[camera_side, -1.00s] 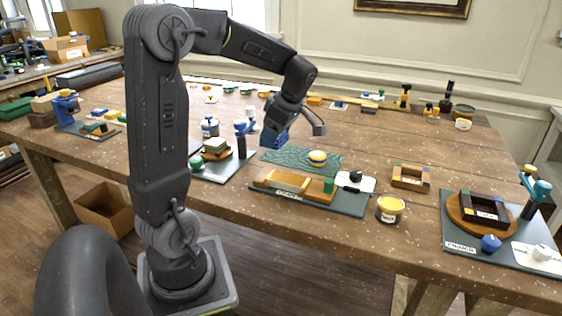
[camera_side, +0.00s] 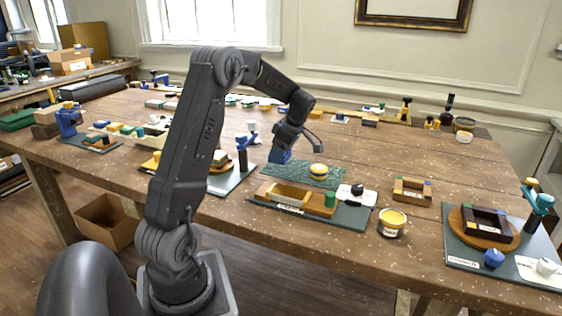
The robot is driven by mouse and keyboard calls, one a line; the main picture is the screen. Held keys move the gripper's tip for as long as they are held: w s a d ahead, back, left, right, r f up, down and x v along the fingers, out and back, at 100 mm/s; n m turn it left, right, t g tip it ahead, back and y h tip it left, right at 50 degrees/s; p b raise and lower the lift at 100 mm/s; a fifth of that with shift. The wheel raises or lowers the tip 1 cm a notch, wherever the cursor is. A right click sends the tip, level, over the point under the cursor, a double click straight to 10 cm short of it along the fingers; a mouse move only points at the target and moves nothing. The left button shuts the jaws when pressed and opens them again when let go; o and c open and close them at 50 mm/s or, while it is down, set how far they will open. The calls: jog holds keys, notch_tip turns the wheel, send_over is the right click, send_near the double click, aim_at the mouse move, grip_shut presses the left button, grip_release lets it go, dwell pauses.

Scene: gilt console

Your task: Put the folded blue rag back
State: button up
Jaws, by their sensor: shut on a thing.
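My gripper (camera_side: 284,148) is shut on the folded blue rag (camera_side: 280,156). The rag hangs below the fingers at the left end of the green patterned mat (camera_side: 300,176). I cannot tell whether the rag touches the mat or the tabletop, and the fingertips are partly hidden by the wrist.
A dark green board with a wooden tray (camera_side: 290,194) lies in front of the mat. A blue clamp-like stand (camera_side: 243,150) rises just left of my gripper. Bare wood (camera_side: 400,150) lies behind the frame.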

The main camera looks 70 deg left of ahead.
jog(key=shift+f, duration=1.65)
jog(key=shift+f, duration=0.1)
jog(key=o, duration=0.9)
